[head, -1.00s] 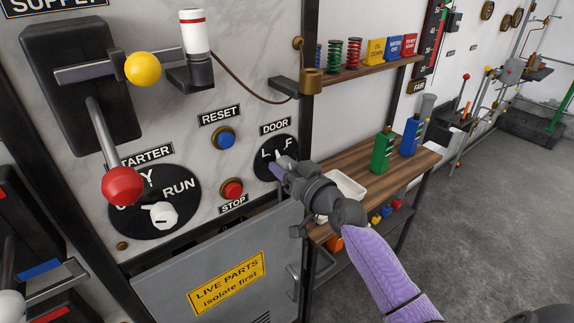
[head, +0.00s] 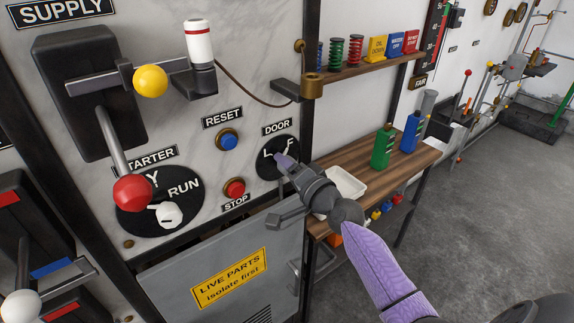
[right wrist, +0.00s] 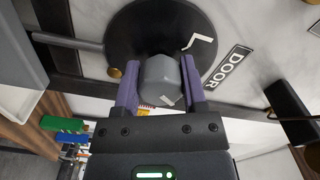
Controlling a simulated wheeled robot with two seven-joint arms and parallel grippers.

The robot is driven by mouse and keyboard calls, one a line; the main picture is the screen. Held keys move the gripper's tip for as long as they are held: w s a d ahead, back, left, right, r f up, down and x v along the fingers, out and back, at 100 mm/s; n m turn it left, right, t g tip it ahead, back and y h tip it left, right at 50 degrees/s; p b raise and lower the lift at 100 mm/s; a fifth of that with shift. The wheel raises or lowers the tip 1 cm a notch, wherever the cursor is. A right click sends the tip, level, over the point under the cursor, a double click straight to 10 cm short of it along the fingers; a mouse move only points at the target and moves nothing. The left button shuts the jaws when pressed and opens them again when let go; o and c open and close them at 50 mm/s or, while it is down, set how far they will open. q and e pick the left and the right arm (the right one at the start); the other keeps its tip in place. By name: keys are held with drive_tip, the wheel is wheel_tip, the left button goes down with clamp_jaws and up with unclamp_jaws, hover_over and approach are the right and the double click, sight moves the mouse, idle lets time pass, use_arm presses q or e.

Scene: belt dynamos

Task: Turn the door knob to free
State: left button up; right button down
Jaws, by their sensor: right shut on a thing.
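The door knob's round black plate (head: 268,168) is under the DOOR label (head: 277,128) in the head view, with L and F partly showing. My right gripper (head: 284,162) is against it and covers the knob there. In the right wrist view the grey knob (right wrist: 160,78) sits between the two purple fingers of the right gripper (right wrist: 158,85), which is shut on it. A small white mark shows on the knob's lower right edge. The L shows on the plate beside the right finger; the F is hidden there. My left gripper is not in view.
The red STOP button (head: 234,188) and blue RESET button (head: 227,140) are left of the plate. A grey cabinet door (head: 190,262) with a yellow warning sign is below. A wooden bench (head: 390,170) with bottles stands to the right.

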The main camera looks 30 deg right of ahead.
drive_tip(key=shift+m, duration=0.8)
drive_tip(key=shift+c, duration=0.7)
unclamp_jaws()
drive_tip(key=s, duration=1)
drive_tip(key=shift+d, duration=0.4)
